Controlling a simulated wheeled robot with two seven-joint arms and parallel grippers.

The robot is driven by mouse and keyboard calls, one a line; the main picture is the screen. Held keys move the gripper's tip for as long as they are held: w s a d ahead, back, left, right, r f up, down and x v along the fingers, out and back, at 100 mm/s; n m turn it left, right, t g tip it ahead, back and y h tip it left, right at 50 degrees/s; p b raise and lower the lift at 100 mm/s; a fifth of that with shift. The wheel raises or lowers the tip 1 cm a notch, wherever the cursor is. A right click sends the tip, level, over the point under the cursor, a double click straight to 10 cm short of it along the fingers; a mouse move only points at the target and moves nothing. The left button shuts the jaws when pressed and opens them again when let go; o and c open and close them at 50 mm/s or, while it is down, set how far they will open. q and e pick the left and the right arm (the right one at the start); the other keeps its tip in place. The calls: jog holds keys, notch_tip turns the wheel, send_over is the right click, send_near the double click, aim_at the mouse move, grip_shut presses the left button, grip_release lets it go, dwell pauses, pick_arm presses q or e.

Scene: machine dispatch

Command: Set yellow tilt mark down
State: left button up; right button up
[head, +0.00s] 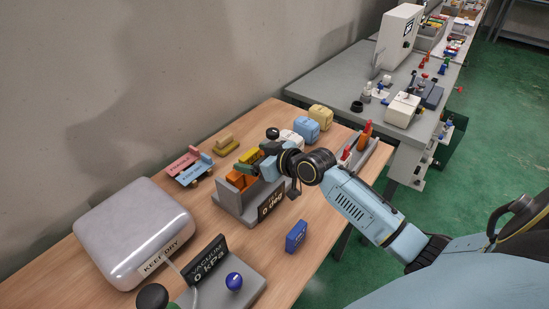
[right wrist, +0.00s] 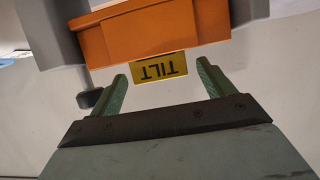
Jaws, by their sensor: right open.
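The yellow tilt mark (right wrist: 160,68), a small plate reading TILT, shows upside down in the right wrist view against the edge of an orange block (right wrist: 150,32). My right gripper (right wrist: 161,82) is open, with one green finger on each side of the mark and a visible gap to each. In the head view my right gripper (head: 248,163) is over the grey tilt stand (head: 232,197), which holds orange blocks (head: 238,180) and bears a "0 deg" sign (head: 271,202). My wrist partly hides the stand there. My left gripper is not in view.
A silver KEEP DRY case (head: 130,228) and a vacuum gauge (head: 209,258) stand at left. A blue block (head: 296,236) lies in front of the stand. White, blue (head: 320,117) and yellow boxes stand behind. Some bare wooden table (head: 262,240) shows around them.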

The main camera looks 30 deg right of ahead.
jog(key=v, duration=0.9)
jog(key=shift+s+r, duration=0.15)
jog(key=shift+s, duration=0.2)
